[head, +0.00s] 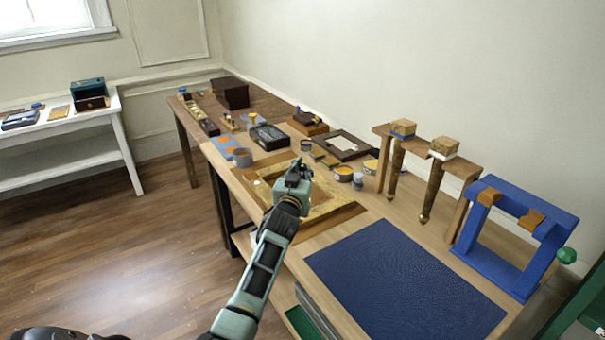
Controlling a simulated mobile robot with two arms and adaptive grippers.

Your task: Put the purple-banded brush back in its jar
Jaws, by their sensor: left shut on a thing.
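My left gripper (299,167) is shut, over the gilt frame (330,203) on the long wooden table. What it holds is hidden or too small to make out, and I cannot distinguish the purple-banded brush anywhere. A small purple-grey jar (357,182) stands right of the gripper, beside a yellow-topped tin (343,174). I cannot tell which of these is the brush's jar. My right gripper is out of view.
A dark blue mat (405,282) lies bare at the front of the table. A wooden stand with two turned legs (432,190) and a blue frame (498,262) stand along the right. Trays, tins and boxes crowd the back. A white side table (60,140) stands far left.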

